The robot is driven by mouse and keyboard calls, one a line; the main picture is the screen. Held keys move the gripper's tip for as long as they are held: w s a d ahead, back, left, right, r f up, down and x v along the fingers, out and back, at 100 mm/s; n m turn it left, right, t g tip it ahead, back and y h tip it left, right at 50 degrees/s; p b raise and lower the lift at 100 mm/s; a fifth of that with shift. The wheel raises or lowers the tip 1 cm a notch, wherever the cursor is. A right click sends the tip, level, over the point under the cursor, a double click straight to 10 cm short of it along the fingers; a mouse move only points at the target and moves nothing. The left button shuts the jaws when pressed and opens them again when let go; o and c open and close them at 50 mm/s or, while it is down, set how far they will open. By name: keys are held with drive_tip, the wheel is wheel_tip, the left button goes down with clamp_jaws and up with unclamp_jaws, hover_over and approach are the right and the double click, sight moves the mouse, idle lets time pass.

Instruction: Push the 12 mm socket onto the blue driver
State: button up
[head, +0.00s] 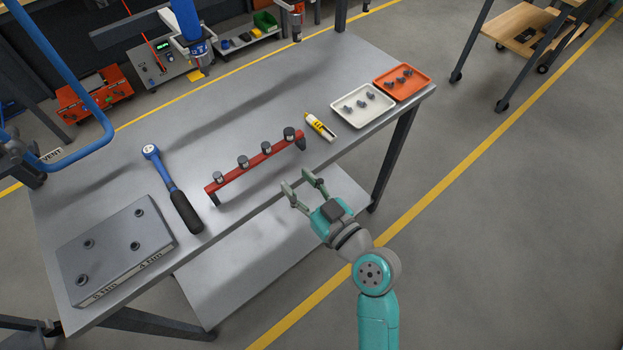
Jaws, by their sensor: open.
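A red rail (254,169) stands on the grey table, holding several upright dark sockets in a row. The sockets look larger toward the right: a small one (218,177) at the left end, then one (243,162), one (266,148), and the widest (289,134) at the right. Size marks cannot be read, so I cannot tell which is 12 mm. The blue driver (167,178), a ratchet with a round head and black grip, lies left of the rail. My gripper (302,187) is open and empty, near the table's front edge, just right of and in front of the rail.
A grey block (118,243) with several bolts lies at the table's left front. A yellow and white marker-like tool (319,127) lies right of the rail. A cream tray (362,104) and an orange tray (402,82) hold small dark parts. Bare table lies behind the rail.

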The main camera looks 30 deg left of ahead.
sight(269, 150)
drive_tip(key=shift+g, duration=0.3)
drive_tip(key=shift+r+x, duration=0.15)
drive_tip(key=shift+x, duration=2.45)
drive_tip(key=shift+r+x, duration=0.15)
drive_tip(key=shift+x, duration=2.45)
clamp_jaws()
drive_tip(key=shift+r, duration=0.25)
drive_tip(key=shift+r, duration=1.3)
